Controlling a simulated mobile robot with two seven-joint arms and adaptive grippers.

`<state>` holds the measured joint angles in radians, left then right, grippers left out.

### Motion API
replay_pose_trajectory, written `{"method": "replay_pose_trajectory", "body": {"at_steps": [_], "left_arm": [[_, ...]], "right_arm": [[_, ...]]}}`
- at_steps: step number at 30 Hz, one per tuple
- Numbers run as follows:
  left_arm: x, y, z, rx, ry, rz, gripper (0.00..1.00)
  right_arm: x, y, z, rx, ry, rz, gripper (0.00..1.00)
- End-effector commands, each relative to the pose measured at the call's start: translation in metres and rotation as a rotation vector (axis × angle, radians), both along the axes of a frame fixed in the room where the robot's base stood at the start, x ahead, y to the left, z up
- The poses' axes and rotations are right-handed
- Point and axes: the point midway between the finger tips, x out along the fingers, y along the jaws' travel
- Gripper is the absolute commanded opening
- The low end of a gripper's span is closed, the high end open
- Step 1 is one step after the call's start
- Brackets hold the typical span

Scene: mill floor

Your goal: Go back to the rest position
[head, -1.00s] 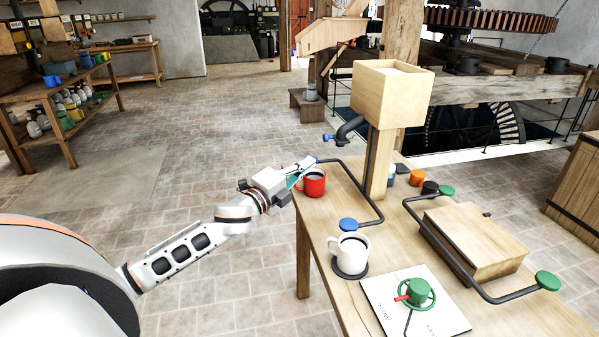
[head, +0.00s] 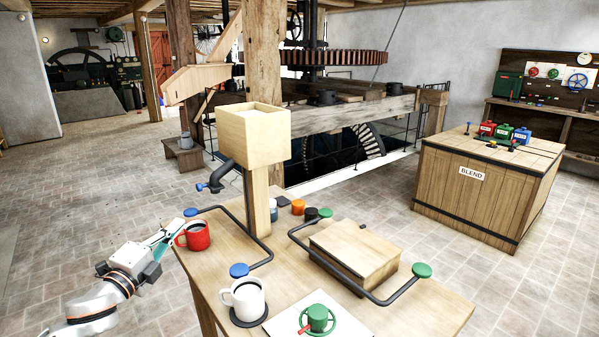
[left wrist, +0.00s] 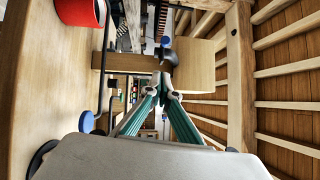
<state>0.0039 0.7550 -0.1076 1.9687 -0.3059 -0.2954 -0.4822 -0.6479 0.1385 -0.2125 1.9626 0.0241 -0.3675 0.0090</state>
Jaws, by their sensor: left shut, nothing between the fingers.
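My left gripper (head: 174,228) is at the left edge of the wooden table (head: 225,305), beside the red mug (head: 194,236). In the left wrist view its fingers (left wrist: 167,84) meet at the tips with nothing between them. The red mug also shows at the top left of the left wrist view (left wrist: 82,10). It stands upright on the table; I cannot tell from the head view whether the gripper touches it. My right gripper is not in view.
A white mug (head: 245,297) stands on a dark coaster near the front. A wooden hopper (head: 254,137) on a post, bent handles and a green valve wheel (head: 317,318) occupy the table. A BLEND crate (head: 487,190) stands right. Floor left of the table is clear.

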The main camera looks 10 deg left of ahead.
Motion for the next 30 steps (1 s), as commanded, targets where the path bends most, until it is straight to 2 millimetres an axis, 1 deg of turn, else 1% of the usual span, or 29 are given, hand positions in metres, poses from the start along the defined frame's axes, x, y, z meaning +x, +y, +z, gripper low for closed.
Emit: {"method": "replay_pose_trajectory", "body": {"at_steps": [2,5,6,8,9,11,12,15,18,21,24,30], "left_arm": [[-0.008,-0.006,-0.018,-0.044,0.037,0.024,0.00],[-0.029,-0.015,-0.055,-0.138,0.121,0.094,0.00],[-0.041,-0.018,-0.073,-0.185,0.167,0.134,0.00],[-0.064,-0.023,-0.101,-0.262,0.243,0.204,0.00],[-0.082,-0.026,-0.120,-0.312,0.296,0.253,0.00],[-0.109,-0.030,-0.144,-0.381,0.372,0.328,0.00],[-0.127,-0.032,-0.158,-0.419,0.418,0.374,0.00],[-0.165,-0.036,-0.183,-0.492,0.512,0.472,0.00],[-0.197,-0.038,-0.200,-0.540,0.584,0.549,0.00],[-0.224,-0.040,-0.212,-0.576,0.642,0.613,0.00],[-0.249,-0.043,-0.221,-0.606,0.694,0.672,0.00],[-0.292,-0.046,-0.234,-0.653,0.781,0.772,0.00]], "right_arm": [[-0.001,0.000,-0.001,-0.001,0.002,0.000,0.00],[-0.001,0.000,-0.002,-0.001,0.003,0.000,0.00],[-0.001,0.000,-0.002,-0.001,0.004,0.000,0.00],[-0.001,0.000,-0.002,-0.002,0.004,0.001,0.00],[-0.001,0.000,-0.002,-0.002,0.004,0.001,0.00],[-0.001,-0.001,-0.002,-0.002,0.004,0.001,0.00],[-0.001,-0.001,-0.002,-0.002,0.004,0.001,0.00],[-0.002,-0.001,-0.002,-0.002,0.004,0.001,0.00],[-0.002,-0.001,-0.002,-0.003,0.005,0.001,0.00],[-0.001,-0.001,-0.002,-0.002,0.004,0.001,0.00],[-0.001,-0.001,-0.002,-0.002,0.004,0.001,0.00],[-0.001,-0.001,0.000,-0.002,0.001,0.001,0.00]]}}
